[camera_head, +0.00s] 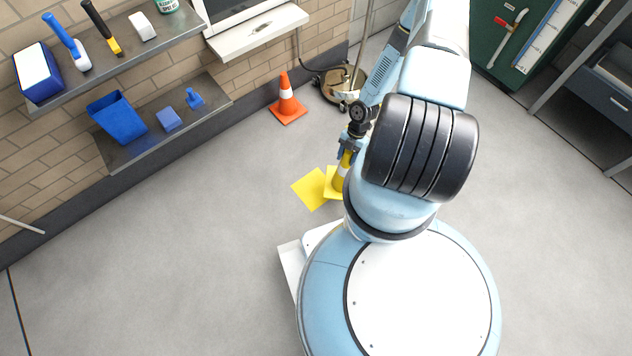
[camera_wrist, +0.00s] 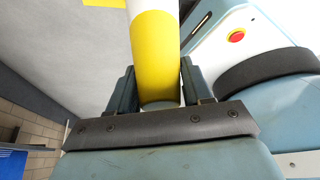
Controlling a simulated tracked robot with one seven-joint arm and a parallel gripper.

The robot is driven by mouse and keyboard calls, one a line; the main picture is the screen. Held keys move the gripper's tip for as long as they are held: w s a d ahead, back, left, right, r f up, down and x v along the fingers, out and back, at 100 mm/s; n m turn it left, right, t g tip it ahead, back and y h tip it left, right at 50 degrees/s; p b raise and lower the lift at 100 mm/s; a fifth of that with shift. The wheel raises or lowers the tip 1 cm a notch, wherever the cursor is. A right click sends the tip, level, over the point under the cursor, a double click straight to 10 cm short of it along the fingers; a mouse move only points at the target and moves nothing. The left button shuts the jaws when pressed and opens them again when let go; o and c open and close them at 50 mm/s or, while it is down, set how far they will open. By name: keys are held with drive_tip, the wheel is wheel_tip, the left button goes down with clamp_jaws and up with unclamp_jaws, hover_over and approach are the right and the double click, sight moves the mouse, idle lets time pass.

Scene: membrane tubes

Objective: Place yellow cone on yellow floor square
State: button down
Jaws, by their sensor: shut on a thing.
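The yellow cone (camera_head: 340,178) has a white band and a square yellow base. My gripper (camera_head: 347,152) is shut on its upper part, and my arm hides some of it in the head view. In the wrist view the yellow cone (camera_wrist: 155,60) stands between the two fingers of my gripper (camera_wrist: 157,88). The yellow floor square (camera_head: 313,189) lies flat on the grey floor. In the head view the cone's base overlaps the square's right side. I cannot tell whether the base touches the floor.
An orange cone (camera_head: 287,98) stands by the brick wall, near a floor machine (camera_head: 342,84). Shelves (camera_head: 165,125) with blue items hang on the wall at left. A green cabinet (camera_head: 520,40) stands at the upper right. The floor at lower left is clear.

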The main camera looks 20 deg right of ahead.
drive_tip(key=w+a+f, duration=0.8)
drive_tip(key=a+f, duration=0.3)
drive_tip(key=f, duration=0.1)
drive_tip(key=shift+w+f, duration=0.15)
drive_tip(key=shift+f, duration=0.25)
drive_tip(key=shift+c, duration=2.3)
unclamp_jaws()
